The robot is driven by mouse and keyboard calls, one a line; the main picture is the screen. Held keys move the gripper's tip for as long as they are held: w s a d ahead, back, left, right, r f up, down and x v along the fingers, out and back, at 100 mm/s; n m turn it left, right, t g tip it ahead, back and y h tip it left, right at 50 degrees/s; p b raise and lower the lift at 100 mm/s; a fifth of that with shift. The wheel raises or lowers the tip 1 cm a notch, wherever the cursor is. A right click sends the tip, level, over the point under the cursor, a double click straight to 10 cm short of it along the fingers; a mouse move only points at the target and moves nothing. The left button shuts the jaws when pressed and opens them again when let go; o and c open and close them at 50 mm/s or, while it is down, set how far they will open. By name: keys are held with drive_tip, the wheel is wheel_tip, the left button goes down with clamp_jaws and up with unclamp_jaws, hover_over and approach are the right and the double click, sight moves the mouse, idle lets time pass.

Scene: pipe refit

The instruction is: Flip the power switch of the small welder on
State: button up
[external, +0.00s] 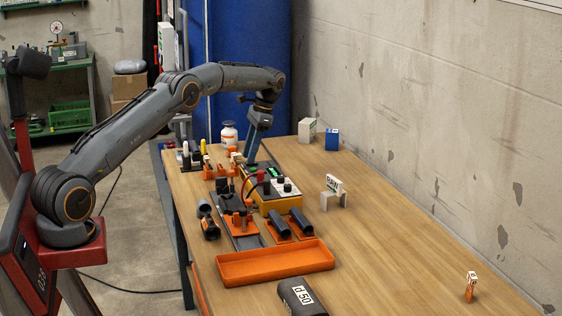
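The small welder (272,199) is a yellow-orange box with a light top panel. It stands on the wooden workbench near the middle of the picture. Its panel shows a small green display, dark knobs and a red part. The power switch is too small to make out, so I cannot tell its position. My gripper (251,164) points down at the welder's far left end, close to the panel. I cannot tell whether it touches the welder. The fingertips are too small to show whether they are open or shut.
An orange tray (274,265) lies in front of the welder. Dark pipe pieces in orange holders (289,226) sit between them. A dark cylinder labelled d 50 (301,297) lies at the front edge. A white bottle (229,134) stands behind. The bench's right side is mostly clear.

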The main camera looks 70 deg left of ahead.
drive_tip(key=b+v, duration=0.1)
drive_tip(key=v, duration=0.4)
drive_tip(key=shift+w+a, duration=0.1)
drive_tip(key=shift+w, duration=0.05)
drive_tip(key=shift+r+b, duration=0.3)
drive_tip(key=shift+r, duration=0.4)
